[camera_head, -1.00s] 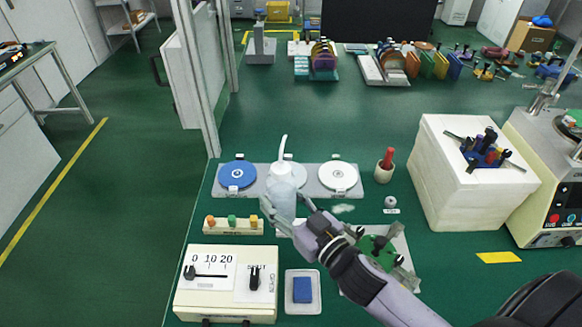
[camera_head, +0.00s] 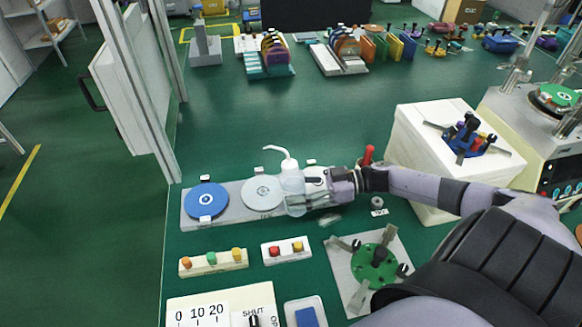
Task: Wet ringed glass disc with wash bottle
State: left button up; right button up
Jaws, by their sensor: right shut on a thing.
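The wash bottle (camera_head: 291,181) is a pale, translucent bottle with a white bent spout pointing left. My right gripper (camera_head: 300,197) is shut on its body, reaching in from the right, and holds it upright over the right part of the grey plate (camera_head: 232,216). A blue disc (camera_head: 206,200) with a white ring mark lies at the plate's left end. A pale disc (camera_head: 260,192) with a faint ring mark lies in the middle, just left of the bottle. The right end of the plate is hidden by the bottle and gripper. My left gripper is out of view.
In front are two blocks with coloured knobs (camera_head: 213,261) (camera_head: 286,250) and a green fixture (camera_head: 374,266). A white block (camera_head: 440,150) stands to the right, with a red-handled tool (camera_head: 368,155) beside it.

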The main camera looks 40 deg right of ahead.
aim_at(303, 212)
jog(key=shift+m+g+h, duration=0.7)
jog(key=shift+m+g, duration=0.2)
jog(key=s+f, duration=0.1)
jog(key=f, duration=0.1)
jog(key=s+f, duration=0.1)
jog(key=f, duration=0.1)
jog(key=shift+s+d, duration=0.3)
jog(key=r+m+g+p, duration=0.1)
jog(key=p, duration=0.2)
jog(key=shift+s+d+r+h, duration=0.1)
jog(key=shift+s+r+h, duration=0.05)
jog(key=shift+h, duration=0.25)
jog(key=shift+s+m+g+h+p, duration=0.35)
jog(key=shift+g+p, duration=0.15)
jog(key=shift+p, duration=0.25)
jog(key=shift+s+d, duration=0.1)
jog(key=shift+s, duration=0.05)
jog(key=shift+f, duration=0.3)
jog(key=shift+r+n+t+y, duration=0.15)
jog(key=shift+n+t+y, duration=0.35)
jog(key=shift+t, duration=0.2)
